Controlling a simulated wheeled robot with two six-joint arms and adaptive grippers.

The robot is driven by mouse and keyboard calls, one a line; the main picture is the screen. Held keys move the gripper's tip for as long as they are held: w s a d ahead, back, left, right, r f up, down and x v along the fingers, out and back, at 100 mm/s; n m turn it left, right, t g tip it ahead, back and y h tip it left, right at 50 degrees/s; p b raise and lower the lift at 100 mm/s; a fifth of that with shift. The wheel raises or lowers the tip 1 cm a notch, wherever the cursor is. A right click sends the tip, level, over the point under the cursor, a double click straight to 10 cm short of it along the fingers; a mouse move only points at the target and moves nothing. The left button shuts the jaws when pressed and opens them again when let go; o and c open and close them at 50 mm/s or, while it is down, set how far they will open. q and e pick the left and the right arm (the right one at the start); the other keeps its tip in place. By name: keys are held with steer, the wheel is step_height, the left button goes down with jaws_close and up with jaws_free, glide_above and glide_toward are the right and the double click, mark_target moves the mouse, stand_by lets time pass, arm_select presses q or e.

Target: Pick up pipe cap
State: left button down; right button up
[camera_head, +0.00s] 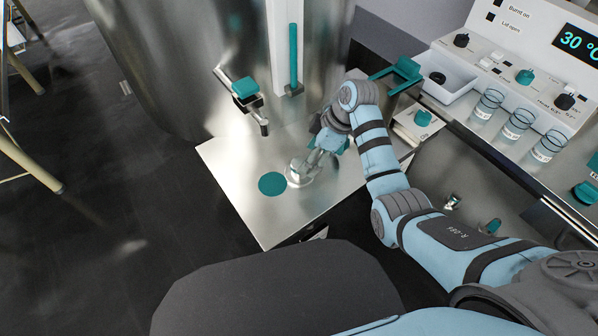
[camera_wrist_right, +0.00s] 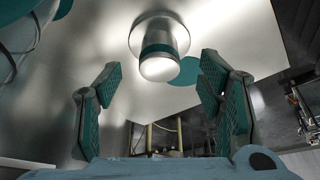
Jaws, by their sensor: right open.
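The pipe cap (camera_head: 298,177) looks like a shiny metal piece on the pale metal table (camera_head: 235,165). In the right wrist view the pipe cap (camera_wrist_right: 159,67) shows a round wide flange, a teal band and a rounded bright end towards the camera. My right gripper (camera_head: 308,163) is right at the cap in the head view and partly covers it. In the wrist view my right gripper (camera_wrist_right: 160,80) is open, with its teal-padded fingers on either side of the cap and a visible gap to each. My left gripper is out of view.
A flat teal disc (camera_head: 272,184) marks the table beside the cap. A metal spout with a teal handle (camera_head: 246,88) juts from the big steel tank (camera_head: 180,60) behind. At the right stand a control panel (camera_head: 520,70) and several glass jars (camera_head: 517,124).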

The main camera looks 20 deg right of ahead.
mark_target(301, 163)
steer(key=b+x, duration=0.1)
steer(key=x, duration=0.1)
steer(key=b+x, duration=0.1)
steer(key=x, duration=0.2)
steer(key=shift+w+a+f, duration=0.1)
steer(key=shift+w+a, duration=0.15)
steer(key=shift+a, duration=0.2)
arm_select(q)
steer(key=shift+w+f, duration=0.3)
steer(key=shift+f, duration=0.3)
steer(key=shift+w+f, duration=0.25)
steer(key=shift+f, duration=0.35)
arm_select(e)
jaws_close()
